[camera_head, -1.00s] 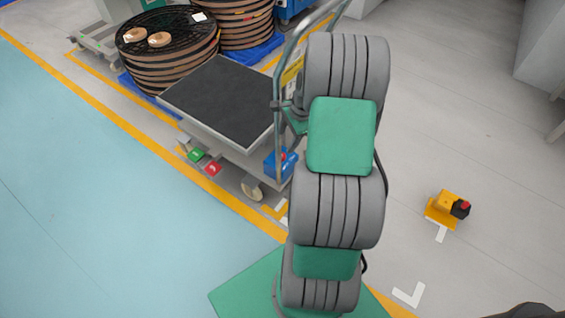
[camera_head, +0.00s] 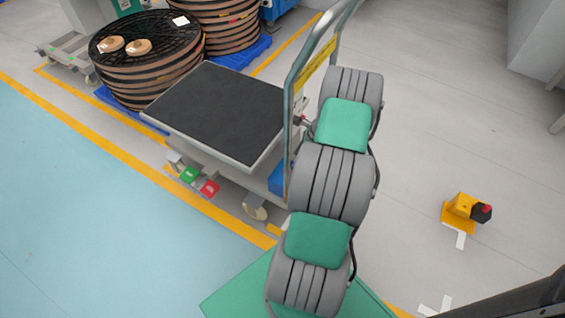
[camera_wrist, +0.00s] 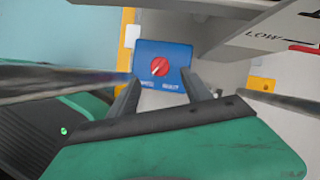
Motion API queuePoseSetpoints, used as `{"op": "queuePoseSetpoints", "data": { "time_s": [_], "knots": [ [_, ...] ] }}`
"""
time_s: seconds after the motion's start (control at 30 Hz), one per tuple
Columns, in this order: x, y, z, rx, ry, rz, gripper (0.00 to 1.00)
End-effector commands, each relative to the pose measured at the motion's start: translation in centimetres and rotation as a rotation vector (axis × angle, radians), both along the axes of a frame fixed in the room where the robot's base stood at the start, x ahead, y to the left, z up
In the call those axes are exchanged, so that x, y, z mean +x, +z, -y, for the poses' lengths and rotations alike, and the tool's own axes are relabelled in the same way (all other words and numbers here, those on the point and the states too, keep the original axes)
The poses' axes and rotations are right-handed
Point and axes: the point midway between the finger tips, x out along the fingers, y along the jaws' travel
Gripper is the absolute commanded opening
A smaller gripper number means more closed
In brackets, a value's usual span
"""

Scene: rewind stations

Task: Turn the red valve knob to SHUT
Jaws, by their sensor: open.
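The red valve knob (camera_wrist: 160,67) sits on the face of a blue box (camera_wrist: 177,53) in the wrist view. A pale slanting mark shows on the knob. Small white lettering runs along the box's lower edge; the right word looks like SHUT, the left one is too blurred to read. My gripper (camera_wrist: 159,77) is open, its two fingers apart on either side of the knob's lower side in the picture, with nothing between them. I cannot tell how far the fingertips are from the box. In the head view the blue box (camera_head: 277,180) is mostly hidden behind the trolley handle and my arm.
A trolley (camera_head: 215,112) with a dark deck and a tall metal handle (camera_head: 292,110) stands close to my arm. Cable reels (camera_head: 148,60) stand behind it.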

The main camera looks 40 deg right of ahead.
Motion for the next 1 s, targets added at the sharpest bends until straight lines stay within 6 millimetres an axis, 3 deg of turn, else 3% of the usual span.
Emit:
{"op": "queuePoseSetpoints", "data": {
  "time_s": [0.3,0.43,0.73,1.0],
  "knots": [
    [1.3,-5.4,-1.3,0.003,-0.002,-0.002,0.57],
    [2.0,-6.8,-1.7,0.001,-0.001,-0.002,0.57],
    [2.2,-7.1,-1.9,0.000,0.002,-0.002,0.57],
    [2.2,-7.1,-1.9,0.000,0.002,-0.002,0.36]
  ]
}}
